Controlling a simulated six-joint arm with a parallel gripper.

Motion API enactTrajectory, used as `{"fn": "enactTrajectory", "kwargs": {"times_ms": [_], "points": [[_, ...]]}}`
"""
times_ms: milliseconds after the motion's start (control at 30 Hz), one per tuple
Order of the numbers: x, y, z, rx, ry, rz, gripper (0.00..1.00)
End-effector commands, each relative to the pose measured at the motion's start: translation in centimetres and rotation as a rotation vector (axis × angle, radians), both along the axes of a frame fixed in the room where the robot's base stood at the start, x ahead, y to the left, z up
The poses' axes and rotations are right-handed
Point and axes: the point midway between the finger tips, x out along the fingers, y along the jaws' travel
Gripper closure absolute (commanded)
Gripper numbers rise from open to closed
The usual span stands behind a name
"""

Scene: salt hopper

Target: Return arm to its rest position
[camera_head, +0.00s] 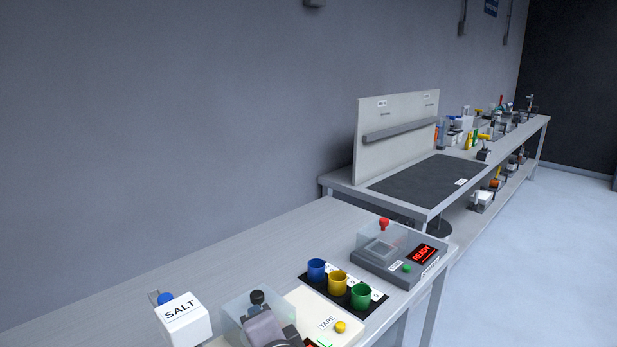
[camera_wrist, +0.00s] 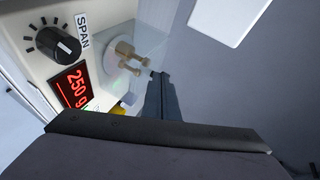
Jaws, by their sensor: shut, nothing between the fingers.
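My gripper (camera_wrist: 158,78) shows in the wrist view as dark, narrow fingers, shut with nothing between them. Its tips are close to the clear shield of the balance (camera_wrist: 40,70), in front of the pan (camera_wrist: 115,60); I cannot tell whether they touch the shield. Small brass-coloured pieces (camera_wrist: 125,52) show at the pan. In the head view, dark grey parts, seemingly of my arm, cover part of the balance at the bottom edge, and the fingertips cannot be made out there.
The white SALT hopper (camera_head: 184,325) with a blue knob stands left of the balance. Blue (camera_head: 317,270), yellow (camera_head: 338,283) and green (camera_head: 361,296) cups stand to the right. Behind them is a unit (camera_head: 400,262) reading READY. The bench's left stretch (camera_head: 200,265) is bare.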

Motion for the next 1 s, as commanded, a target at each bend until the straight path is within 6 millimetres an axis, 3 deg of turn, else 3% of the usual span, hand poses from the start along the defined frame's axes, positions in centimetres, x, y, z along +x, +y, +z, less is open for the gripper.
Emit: {"fn": "enactTrajectory", "kwargs": {"times_ms": [33,300,467,567,700,1000], "points": [[0.2,0.2,1.7,-0.044,0.032,0.029,1.0],[-0.8,1.2,3.2,-0.273,0.235,0.269,1.0],[-3.6,0.9,1.8,-0.285,0.469,0.38,1.0],[-6.1,-0.1,-0.6,-0.239,0.657,0.376,1.0],[-9.5,-3.9,-6.5,-0.253,0.867,0.345,1.0],[-12.7,-13.0,-17.0,-0.535,0.877,0.475,1.0]]}}
